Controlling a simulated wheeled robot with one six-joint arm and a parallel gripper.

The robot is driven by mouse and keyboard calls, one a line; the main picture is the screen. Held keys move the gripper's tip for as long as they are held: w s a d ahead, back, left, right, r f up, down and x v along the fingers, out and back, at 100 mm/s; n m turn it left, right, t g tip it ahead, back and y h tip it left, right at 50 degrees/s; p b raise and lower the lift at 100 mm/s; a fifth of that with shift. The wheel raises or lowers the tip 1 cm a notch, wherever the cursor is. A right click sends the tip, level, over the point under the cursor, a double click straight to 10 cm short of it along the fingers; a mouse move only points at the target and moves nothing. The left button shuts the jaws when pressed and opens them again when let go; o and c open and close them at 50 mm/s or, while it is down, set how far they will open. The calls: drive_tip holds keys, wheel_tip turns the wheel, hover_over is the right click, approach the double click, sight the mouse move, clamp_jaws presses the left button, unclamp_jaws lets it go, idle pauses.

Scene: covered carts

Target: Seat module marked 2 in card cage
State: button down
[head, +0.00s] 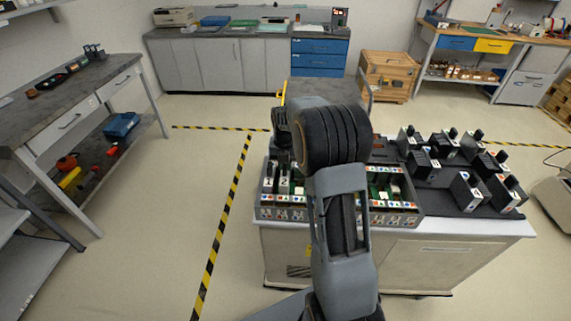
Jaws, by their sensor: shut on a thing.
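The card cage (395,219) is an open grey box on the white-topped cart, with green boards inside and a row of coloured labels along its front. My gripper (283,152) points down over the cage's left end, partly hidden by my own wrist. It is shut on a dark module (284,180) with a pale label, at the left slots. The label is too small to read surely, and I cannot tell how deep the module sits. Another dark module (268,176) stands just left of it. My arm hides the middle of the cage.
Several dark modules with white number labels, such as this one (468,190), stand on a black mat (436,196) right of the cage. A workbench (68,110) stands at left and a wooden crate (388,75) at the back. The floor left of the cart is clear.

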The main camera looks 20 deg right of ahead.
drive_tip(key=shift+f, duration=0.1)
drive_tip(key=c, duration=1)
unclamp_jaws()
wheel_tip(320, 180, up, 14)
drive_tip(key=shift+f, duration=0.1)
